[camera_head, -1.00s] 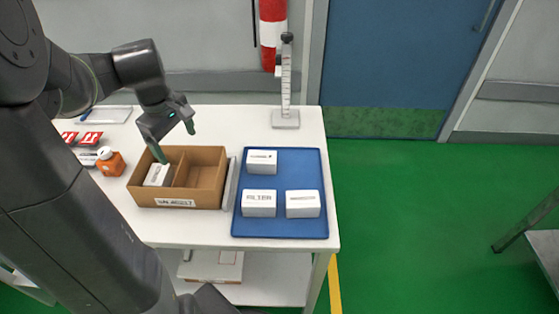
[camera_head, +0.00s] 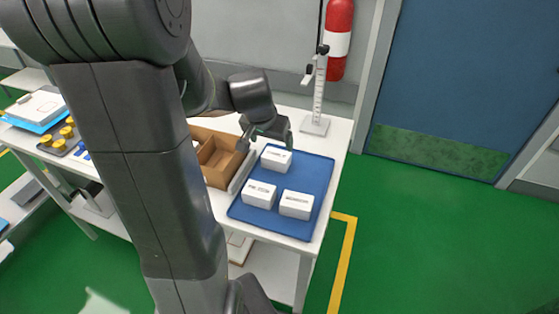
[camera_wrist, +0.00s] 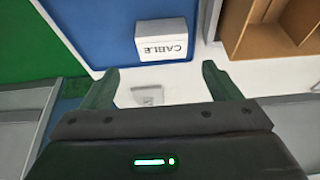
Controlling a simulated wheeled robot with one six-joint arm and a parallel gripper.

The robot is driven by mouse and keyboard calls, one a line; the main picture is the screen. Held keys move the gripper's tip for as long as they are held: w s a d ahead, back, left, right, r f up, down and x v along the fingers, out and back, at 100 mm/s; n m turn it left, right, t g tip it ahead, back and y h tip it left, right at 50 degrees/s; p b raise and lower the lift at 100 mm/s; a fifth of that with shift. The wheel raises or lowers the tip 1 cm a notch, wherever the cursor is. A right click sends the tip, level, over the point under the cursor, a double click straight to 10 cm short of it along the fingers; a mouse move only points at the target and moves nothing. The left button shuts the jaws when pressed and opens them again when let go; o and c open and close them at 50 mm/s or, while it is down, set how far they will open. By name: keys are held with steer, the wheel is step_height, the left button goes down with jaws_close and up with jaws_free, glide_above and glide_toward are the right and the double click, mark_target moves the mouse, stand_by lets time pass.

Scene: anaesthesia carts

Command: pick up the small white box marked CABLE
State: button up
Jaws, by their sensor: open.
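The small white box marked CABLE (camera_wrist: 163,42) sits on the blue tray near its edge, its label upside down in the wrist view. It appears to be the rear box (camera_head: 276,158) on the tray in the head view, where its label is too small to read. My gripper (camera_wrist: 160,72) is open and empty, its two fingers spread wider than the box. The box lies just beyond the fingertips in the wrist view, not between them. In the head view my gripper (camera_head: 266,138) hovers at the tray's back edge, close to that box.
Two more white boxes, front left (camera_head: 259,194) and front right (camera_head: 296,204), share the blue tray (camera_head: 246,213). A divided cardboard box (camera_head: 222,182) stands left of the tray. A stand (camera_head: 315,125) rises at the table's back. My arm hides much of the table's left part.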

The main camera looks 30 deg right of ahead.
mark_target(276, 155)
steer(key=x, duration=0.5)
steer(key=shift+f, duration=0.25)
steer(key=shift+w+x, duration=0.15)
steer(key=shift+x, duration=1.3)
steer(key=shift+w+x, duration=0.15)
steer(key=shift+x, duration=1.35)
steer(key=shift+d+r, duration=0.1)
steer(key=c, duration=0.8)
